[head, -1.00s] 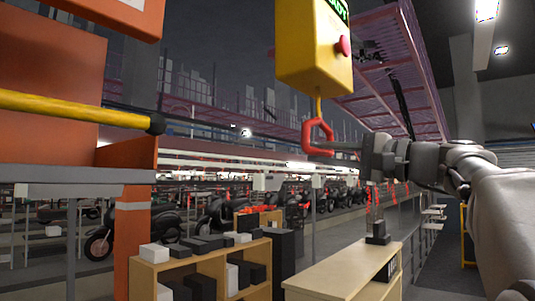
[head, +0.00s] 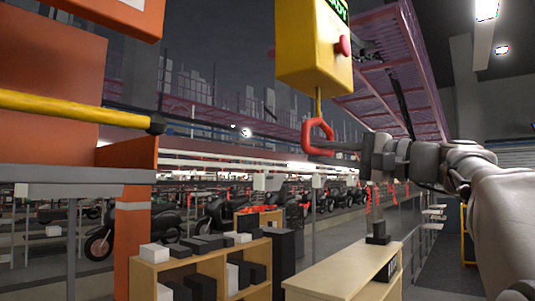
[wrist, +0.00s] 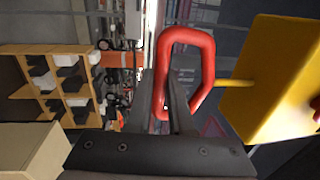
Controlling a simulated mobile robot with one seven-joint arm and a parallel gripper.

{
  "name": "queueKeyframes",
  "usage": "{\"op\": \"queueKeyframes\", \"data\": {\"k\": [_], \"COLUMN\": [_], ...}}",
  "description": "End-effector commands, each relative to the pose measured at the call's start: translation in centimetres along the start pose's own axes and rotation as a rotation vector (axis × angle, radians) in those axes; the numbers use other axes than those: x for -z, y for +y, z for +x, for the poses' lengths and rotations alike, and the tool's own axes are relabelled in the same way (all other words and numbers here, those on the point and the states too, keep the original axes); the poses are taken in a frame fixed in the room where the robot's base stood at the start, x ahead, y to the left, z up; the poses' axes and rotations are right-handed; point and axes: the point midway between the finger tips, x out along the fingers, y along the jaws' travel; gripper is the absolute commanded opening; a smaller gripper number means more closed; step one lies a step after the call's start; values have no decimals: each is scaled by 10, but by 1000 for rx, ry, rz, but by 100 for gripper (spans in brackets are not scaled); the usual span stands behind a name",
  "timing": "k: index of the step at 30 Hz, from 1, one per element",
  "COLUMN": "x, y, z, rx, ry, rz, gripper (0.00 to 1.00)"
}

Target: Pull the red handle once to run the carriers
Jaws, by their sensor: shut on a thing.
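The red handle (head: 318,137) is a loop that hangs on a yellow cord under a yellow control box (head: 314,48) with a red button and a green display at its top edge. It also shows in the wrist view (wrist: 207,75), where the yellow cord runs right to the box. My gripper (head: 335,145) reaches in from the right and is shut on the lower part of the handle. In the wrist view both fingers (wrist: 165,108) come together at the handle's near side. The exact contact is partly hidden by the fingers.
A wooden shelf (head: 190,262) with black and white boxes stands below left. A light wooden cabinet (head: 340,275) stands below my arm. A yellow bar (head: 75,108) and an orange post (head: 133,245) are at left. Motorcycles stand in the background.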

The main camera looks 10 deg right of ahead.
Motion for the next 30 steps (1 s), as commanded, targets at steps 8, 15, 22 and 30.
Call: {"op": "queueKeyframes", "data": {"k": [8,15,22,30], "x": [0,0,0,0], "y": [12,38,61,60], "z": [-2,-6,-9,-9], "rx": [0,-1,-2,-2], "ry": [-1,-1,-1,-1], "rz": [0,0,1,1], "gripper": [0,0,0,0]}}
